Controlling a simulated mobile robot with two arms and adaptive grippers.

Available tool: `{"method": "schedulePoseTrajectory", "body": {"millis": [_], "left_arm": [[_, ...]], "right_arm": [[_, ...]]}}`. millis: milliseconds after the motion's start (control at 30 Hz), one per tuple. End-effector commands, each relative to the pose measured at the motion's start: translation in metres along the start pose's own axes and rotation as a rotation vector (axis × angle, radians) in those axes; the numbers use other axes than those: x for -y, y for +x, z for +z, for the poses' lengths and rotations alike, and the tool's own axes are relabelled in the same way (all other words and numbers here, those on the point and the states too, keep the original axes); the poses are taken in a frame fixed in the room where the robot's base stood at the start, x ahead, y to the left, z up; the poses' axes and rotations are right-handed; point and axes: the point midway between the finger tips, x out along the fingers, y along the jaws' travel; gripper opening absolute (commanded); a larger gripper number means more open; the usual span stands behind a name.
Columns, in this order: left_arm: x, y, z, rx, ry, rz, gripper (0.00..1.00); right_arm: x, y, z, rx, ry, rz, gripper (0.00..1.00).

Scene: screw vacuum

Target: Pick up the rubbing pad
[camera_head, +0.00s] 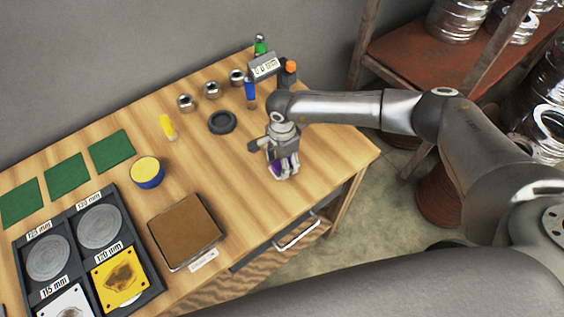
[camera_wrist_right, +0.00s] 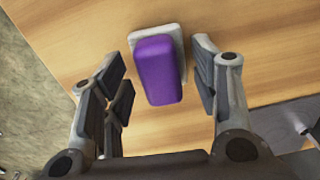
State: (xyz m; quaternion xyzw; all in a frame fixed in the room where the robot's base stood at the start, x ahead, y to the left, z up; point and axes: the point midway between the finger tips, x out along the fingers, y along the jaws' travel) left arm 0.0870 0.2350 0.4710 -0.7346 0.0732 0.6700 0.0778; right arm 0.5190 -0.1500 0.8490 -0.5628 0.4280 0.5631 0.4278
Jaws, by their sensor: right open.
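The rubbing pad is a purple block on a pale grey base, lying on the wooden table. In the wrist view the rubbing pad (camera_wrist_right: 158,72) sits between the two dark fingers of my right gripper (camera_wrist_right: 160,92), with a gap on each side. In the head view my right gripper (camera_head: 282,165) points down over the pad near the right end of the table. Only a little purple of the rubbing pad (camera_head: 276,168) shows there; the gripper hides most of it. My right gripper is open. My left gripper is out of view.
On the wooden table (camera_head: 320,160) stand a black ring (camera_head: 222,122), several metal nuts, a blue bottle (camera_head: 250,92), a yellow bottle (camera_head: 168,127), a blue-yellow bowl (camera_head: 147,172), a brown pad tray (camera_head: 185,232) and a dark disc tray (camera_head: 146,263). A wooden shelf (camera_head: 420,55) stands to the right.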

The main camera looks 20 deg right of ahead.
Motion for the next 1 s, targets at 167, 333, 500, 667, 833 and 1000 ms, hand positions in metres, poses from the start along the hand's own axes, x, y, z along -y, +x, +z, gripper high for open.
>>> {"method": "schedulePoseTrajectory", "body": {"millis": [167,333,500,667,833,1000], "left_arm": [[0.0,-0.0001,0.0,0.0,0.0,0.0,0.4],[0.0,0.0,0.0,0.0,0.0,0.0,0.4],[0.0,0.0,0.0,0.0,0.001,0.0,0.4],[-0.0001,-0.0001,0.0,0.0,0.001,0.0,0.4],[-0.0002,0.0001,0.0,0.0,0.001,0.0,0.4],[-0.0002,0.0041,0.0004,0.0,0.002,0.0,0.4]], "right_arm": [[0.0002,0.0025,0.0002,0.0,-0.001,0.0,0.55],[0.0002,0.0022,0.0002,0.0,0.0,0.0,0.42],[0.0002,0.002,0.0002,0.001,0.0,0.0,0.21],[0.0003,0.0018,0.0002,0.001,0.0,-0.001,0.06],[0.0004,0.0016,0.0002,0.001,0.0,-0.001,0.06],[0.0011,-0.0026,0.0001,0.002,0.001,-0.003,0.06]]}}
